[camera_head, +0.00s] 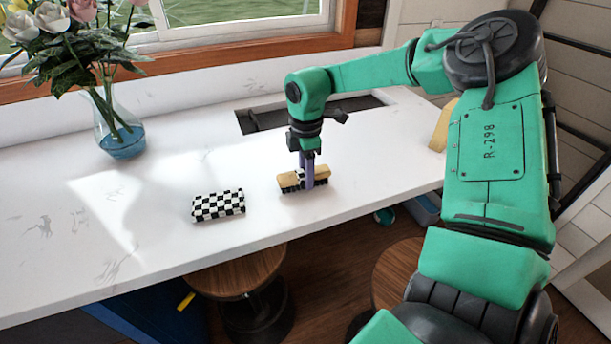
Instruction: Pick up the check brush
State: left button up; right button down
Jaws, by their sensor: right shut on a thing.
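A brush (289,181) with a pale wooden back and dark bristles is on the white counter, near its front edge. A small black and white patch shows on its back, next to the finger. My right gripper (307,179) points straight down over the middle of the brush and is shut on it. The bristles appear to be at counter level; I cannot tell if they touch it. A black and white checkered block (218,205) lies to the left of the brush, apart from it. My left gripper is not in view.
A glass vase (119,130) of flowers stands at the back left of the white counter (120,240). A dark recess (262,118) is cut into the counter behind the brush. Wooden stools (237,273) stand below the front edge.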

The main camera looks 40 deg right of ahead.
notch_tip(320, 180, up, 9)
jog(key=b, duration=0.2)
jog(key=shift+f+b, duration=0.1)
jog(key=shift+b, duration=0.25)
notch_tip(320, 180, up, 11)
jog(key=shift+f, duration=0.1)
